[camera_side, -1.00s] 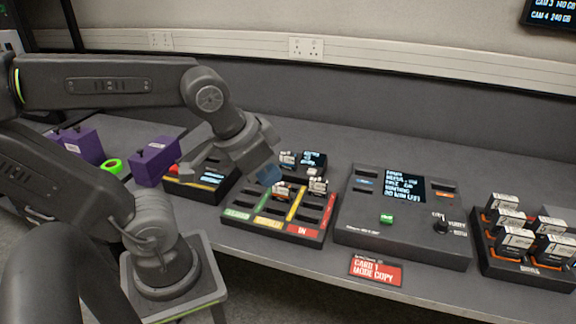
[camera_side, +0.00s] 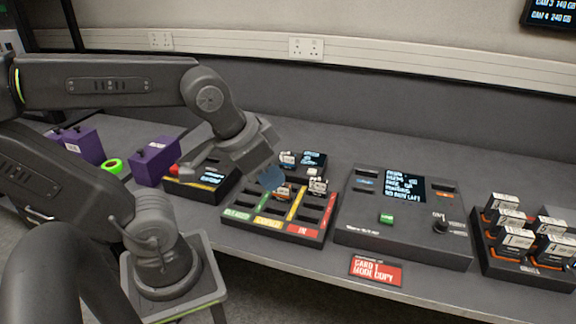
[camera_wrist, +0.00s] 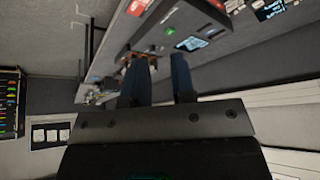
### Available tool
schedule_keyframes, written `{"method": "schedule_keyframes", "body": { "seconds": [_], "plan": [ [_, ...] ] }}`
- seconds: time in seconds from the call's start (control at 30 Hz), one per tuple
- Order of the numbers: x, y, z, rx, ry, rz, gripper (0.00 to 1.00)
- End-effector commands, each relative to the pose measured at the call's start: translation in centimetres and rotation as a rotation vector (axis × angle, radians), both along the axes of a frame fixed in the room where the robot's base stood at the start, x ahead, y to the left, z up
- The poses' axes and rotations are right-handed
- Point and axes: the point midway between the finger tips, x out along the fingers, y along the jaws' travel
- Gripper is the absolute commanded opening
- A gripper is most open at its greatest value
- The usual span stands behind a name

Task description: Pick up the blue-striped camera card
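My gripper (camera_side: 271,178) hangs just above the sorting tray (camera_side: 238,214), which has green, yellow and red lanes. In the wrist view its two blue fingers (camera_wrist: 159,75) stand apart with nothing between them. Small white-labelled cards stand by the fingers: one at the tray's right (camera_side: 318,186), one with orange partly behind the fingertips (camera_side: 283,192), and one behind the tray (camera_side: 287,158) near a small screen. The stripes are too small to read, so I cannot tell which card is blue-striped.
A dark console (camera_side: 405,225) with a screen and green button stands right of the tray. A rack of white-labelled units (camera_side: 520,265) is at far right. A red sign (camera_side: 376,271) lies in front. Purple boxes (camera_side: 157,160) and green tape (camera_side: 112,166) are at left.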

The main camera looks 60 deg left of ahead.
Motion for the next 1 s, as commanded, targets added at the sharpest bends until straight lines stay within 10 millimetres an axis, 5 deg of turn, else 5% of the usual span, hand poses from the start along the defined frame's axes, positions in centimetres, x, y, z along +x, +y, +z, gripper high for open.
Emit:
{"method": "schedule_keyframes", "body": {
  "seconds": [0.67,1.0],
  "plan": [
    [0.0,0.0,0.0,0.0,0.0,0.0,0.89],
    [1.2,0.7,0.2,0.0,0.007,0.035,0.89]
  ]
}}
